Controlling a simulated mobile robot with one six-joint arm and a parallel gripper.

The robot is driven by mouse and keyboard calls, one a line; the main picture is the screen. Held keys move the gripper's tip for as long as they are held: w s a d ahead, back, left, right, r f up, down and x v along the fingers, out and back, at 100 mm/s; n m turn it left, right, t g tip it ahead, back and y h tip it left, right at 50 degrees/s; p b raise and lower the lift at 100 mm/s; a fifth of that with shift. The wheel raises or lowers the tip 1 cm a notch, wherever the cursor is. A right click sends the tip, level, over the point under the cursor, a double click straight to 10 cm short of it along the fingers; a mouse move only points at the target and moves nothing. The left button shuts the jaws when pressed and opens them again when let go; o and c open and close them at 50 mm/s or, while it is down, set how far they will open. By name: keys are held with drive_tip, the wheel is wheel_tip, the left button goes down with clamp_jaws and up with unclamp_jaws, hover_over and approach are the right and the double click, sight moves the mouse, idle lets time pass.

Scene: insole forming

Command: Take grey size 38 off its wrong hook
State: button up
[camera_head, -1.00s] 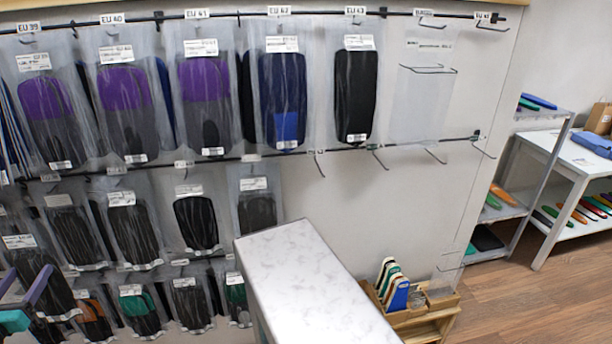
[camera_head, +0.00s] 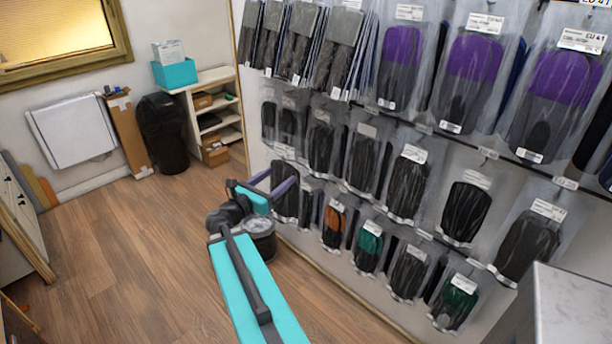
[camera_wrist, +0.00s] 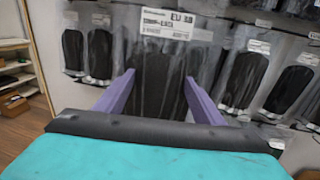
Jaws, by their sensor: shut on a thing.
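A clear packet with a dark grey insole fills the middle of the wrist view (camera_wrist: 152,62); its white label appears to read EU 38. My gripper (camera_wrist: 160,80) has its two purple fingers on either side of this packet, shut on it. In the head view my gripper (camera_head: 277,188) is at the left end of the wall display, in front of the middle row, with the packet (camera_head: 286,205) at its fingertips. The packet hangs upright. Its hook is hidden, so I cannot tell whether it is still on it.
Neighbouring dark insole packets (camera_head: 408,185) hang close on the right in the middle row. Orange (camera_head: 334,224) and green (camera_head: 369,248) ones hang lower. Purple-topped packets (camera_head: 468,75) hang above. A white counter (camera_head: 570,310) stands at lower right. The wooden floor at left is clear.

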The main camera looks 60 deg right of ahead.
drive_tip(key=w+a+f+n+t, duration=0.1)
drive_tip(key=w+a+n+t, duration=0.15)
drive_tip(key=w+a, duration=0.8)
drive_tip(key=w+a+n+t, duration=0.2)
drive_tip(key=w+a+t, duration=0.35)
drive_tip(key=a, duration=0.85)
drive_tip(key=w+a+n+t+y, duration=0.2)
drive_tip(key=a, duration=1.2)
drive_tip(key=w+a+f+n+t+y, duration=0.1)
drive_tip(key=w+a+n+t, duration=0.1)
drive_tip(key=a, duration=1.3)
drive_tip(key=shift+w+f+t+y, duration=0.3)
drive_tip(key=shift+w+y, duration=0.1)
drive_tip(key=shift+s, duration=0.1)
